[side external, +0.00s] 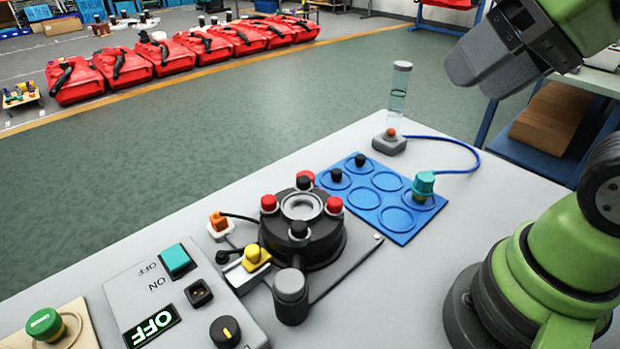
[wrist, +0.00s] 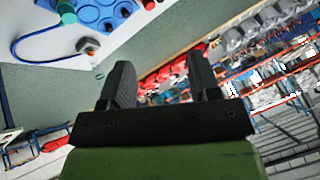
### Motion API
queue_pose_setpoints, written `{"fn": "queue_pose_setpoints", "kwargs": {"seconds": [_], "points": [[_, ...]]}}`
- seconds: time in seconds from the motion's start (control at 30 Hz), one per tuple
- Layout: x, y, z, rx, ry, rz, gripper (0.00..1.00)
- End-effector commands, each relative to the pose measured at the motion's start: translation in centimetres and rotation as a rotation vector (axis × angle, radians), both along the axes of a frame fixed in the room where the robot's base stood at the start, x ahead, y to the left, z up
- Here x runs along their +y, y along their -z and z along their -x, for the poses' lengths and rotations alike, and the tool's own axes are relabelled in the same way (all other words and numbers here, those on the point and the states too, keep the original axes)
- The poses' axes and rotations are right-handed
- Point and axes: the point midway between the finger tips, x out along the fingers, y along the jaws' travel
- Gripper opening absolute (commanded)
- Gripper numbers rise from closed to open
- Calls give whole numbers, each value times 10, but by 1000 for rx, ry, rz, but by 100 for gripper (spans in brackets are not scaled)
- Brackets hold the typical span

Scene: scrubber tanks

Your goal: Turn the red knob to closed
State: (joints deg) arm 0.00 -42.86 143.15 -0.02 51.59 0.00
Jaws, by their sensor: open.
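A black round device (side external: 301,240) stands on the grey bench, with a light grey ring on top. Red-capped knobs sit around its rim: one at the left (side external: 268,203), one at the right (side external: 334,204) and one partly hidden at the back (side external: 308,176). Black knobs stand at its front and back. I cannot tell which red knob is the task's, or its setting. My gripper (side external: 474,78) is open and empty, high at the upper right, well apart from the device. In the wrist view its two fingers (wrist: 162,78) are spread with nothing between them.
A blue tray (side external: 364,210) with ring marks holds small black knobs and a teal-capped piece (side external: 424,186). A control box (side external: 180,290) reads OFF at the front left. A dark grey cylinder (side external: 291,296) stands before the device.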

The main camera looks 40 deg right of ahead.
Motion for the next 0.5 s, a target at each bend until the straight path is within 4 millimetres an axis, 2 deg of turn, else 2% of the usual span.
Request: {"fn": "queue_pose_setpoints", "kwargs": {"seconds": [0.17, 0.33, 0.5], "points": [[-1, -7, -19, 49, -2, 8, 64], [-2, -11, -70, 158, -7, 34, 64], [-3, 4, -128, 277, -8, 63, 64]]}}
